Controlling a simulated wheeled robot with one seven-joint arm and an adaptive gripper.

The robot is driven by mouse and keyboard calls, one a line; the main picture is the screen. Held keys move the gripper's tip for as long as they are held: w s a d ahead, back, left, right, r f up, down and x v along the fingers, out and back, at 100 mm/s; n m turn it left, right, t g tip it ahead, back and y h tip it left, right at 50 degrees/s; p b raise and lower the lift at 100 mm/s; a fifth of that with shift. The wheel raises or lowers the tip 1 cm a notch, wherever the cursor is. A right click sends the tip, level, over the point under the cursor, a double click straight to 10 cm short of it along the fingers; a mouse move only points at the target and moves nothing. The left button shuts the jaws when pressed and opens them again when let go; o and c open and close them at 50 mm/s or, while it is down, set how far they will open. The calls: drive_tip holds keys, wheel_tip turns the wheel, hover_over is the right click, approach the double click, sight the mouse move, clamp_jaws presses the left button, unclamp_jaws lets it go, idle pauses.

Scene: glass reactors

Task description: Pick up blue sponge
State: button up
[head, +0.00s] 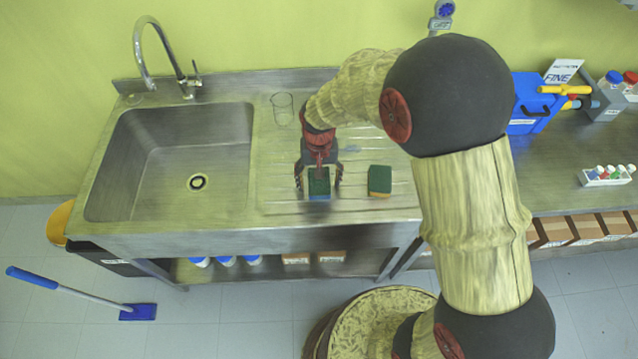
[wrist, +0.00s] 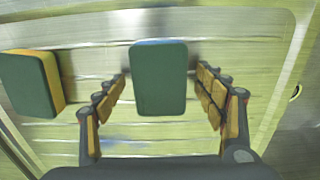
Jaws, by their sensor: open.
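The blue sponge (head: 319,183) lies on the ridged drainboard right of the sink; its top is dark green and a blue edge shows below it. In the wrist view the blue sponge (wrist: 158,78) sits between the fingers, green face toward the camera, with blue along its far edge. My gripper (head: 319,182) is open, with one finger on each side of the sponge. In the wrist view my gripper (wrist: 160,92) shows gaps between both fingers and the sponge.
A green and yellow sponge (head: 379,181) lies to the right on the drainboard; it also shows in the wrist view (wrist: 30,84). A glass beaker (head: 283,108) stands behind my gripper. The empty sink (head: 170,160) and its faucet (head: 160,55) are to the left.

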drive_tip(key=shift+r, duration=0.1)
drive_tip(key=c, duration=0.8)
drive_tip(key=shift+c, duration=0.2)
drive_tip(key=shift+r, duration=0.1)
drive_tip(key=shift+w+r, duration=0.1)
drive_tip(key=shift+r, duration=0.45)
drive_tip(key=s+r+p, duration=0.1)
drive_tip(key=s+r, duration=0.3)
drive_tip(key=s+r+p, duration=0.1)
drive_tip(key=s+r, duration=0.2)
drive_tip(key=s, duration=0.2)
drive_tip(key=s+r+p, duration=0.1)
drive_tip(key=s+r, duration=0.3)
drive_tip(key=s, duration=0.1)
drive_tip(key=shift+s+a+r, duration=0.1)
drive_tip(key=shift+a+r, duration=0.15)
drive_tip(key=shift+r, duration=0.1)
